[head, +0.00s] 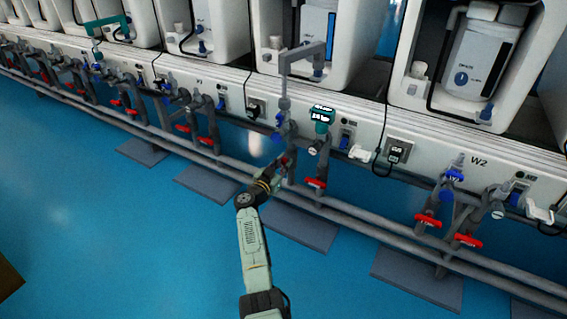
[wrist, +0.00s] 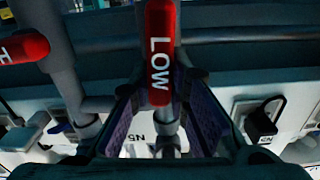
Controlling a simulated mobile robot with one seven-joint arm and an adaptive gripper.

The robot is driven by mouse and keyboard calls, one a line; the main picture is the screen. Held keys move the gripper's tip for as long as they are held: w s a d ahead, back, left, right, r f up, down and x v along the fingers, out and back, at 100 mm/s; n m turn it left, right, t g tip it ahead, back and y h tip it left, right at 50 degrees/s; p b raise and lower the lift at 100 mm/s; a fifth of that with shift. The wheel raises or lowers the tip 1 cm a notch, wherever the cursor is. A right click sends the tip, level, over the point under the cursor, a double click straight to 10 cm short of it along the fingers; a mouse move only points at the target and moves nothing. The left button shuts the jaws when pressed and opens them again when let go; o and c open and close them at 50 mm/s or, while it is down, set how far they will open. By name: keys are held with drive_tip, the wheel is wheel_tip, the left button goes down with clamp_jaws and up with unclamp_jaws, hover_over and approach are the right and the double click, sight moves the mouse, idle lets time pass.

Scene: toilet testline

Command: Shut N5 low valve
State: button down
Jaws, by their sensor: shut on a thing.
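The red LOW valve handle (wrist: 160,50) stands upright in the wrist view, its white lettering facing me. Its lower end lies between the two fingers of my gripper (wrist: 163,88), which are shut on it. An upside-down N5 label (wrist: 135,140) shows on the panel beyond the fingers. In the head view my gripper (head: 282,165) reaches the pipes below the panel, and the arm and fingers hide most of the LOW handle. A second red handle with a letter H (wrist: 22,49) is at the left of the wrist view, apart from my gripper.
A grey pipe (head: 405,246) runs low along the whole bench. More red handles (head: 430,220) sit to the right.

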drive_tip(key=m, duration=0.4)
drive_tip(key=shift+s+d+f+p, duration=0.1)
drive_tip(key=shift+s+d+p, duration=0.1)
drive_tip(key=shift+d+p, duration=0.15)
drive_tip(key=m, duration=0.3)
drive_tip(key=shift+s+d+f+m, duration=0.15)
drive_tip(key=shift+d+f+m, duration=0.1)
drive_tip(key=shift+m, duration=0.15)
drive_tip(key=m+b, duration=0.1)
drive_tip(key=m, duration=0.2)
drive_tip(key=f+m+b, duration=0.1)
drive_tip(key=m, duration=0.2)
drive_tip(key=m+b, duration=0.1)
drive_tip(key=m, duration=0.2)
drive_tip(key=shift+s+d+f, duration=0.15)
drive_tip(key=shift+d+f, duration=0.1)
drive_tip(key=c, duration=1.5)
unclamp_jaws()
